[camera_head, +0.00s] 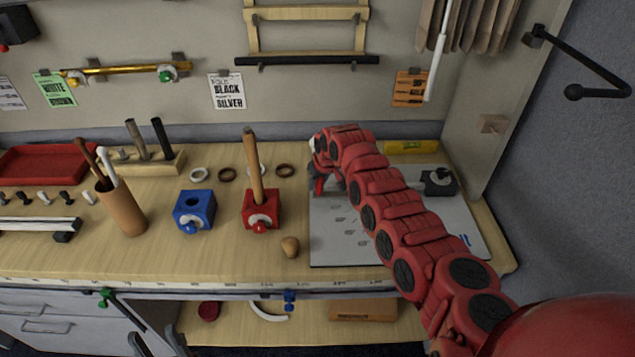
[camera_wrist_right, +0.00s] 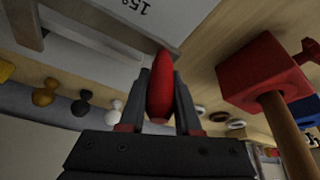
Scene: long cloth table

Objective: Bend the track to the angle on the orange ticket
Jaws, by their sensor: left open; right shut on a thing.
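The orange ticket (camera_head: 410,88) hangs on the back wall at the right; its dark marks are too small to read. A grey-white board (camera_head: 338,245) with small printed marks lies on the table below it. In the right wrist view the board (camera_wrist_right: 150,12) shows "15°". My right gripper (camera_head: 325,182) is over its left part; in the wrist view my right gripper (camera_wrist_right: 162,85) is shut on a red tapered piece (camera_wrist_right: 160,90). A grey metal bar (camera_wrist_right: 22,22) lies near it. I cannot make out the track; my red arm covers much of the board. My left gripper (camera_head: 158,342) is open, low at the left.
A red block (camera_head: 261,212) with a wooden stick and a blue block (camera_head: 194,210) stand left of the board. A dark device (camera_head: 438,183) sits at the board's right. A brown cup (camera_head: 122,208) stands further left.

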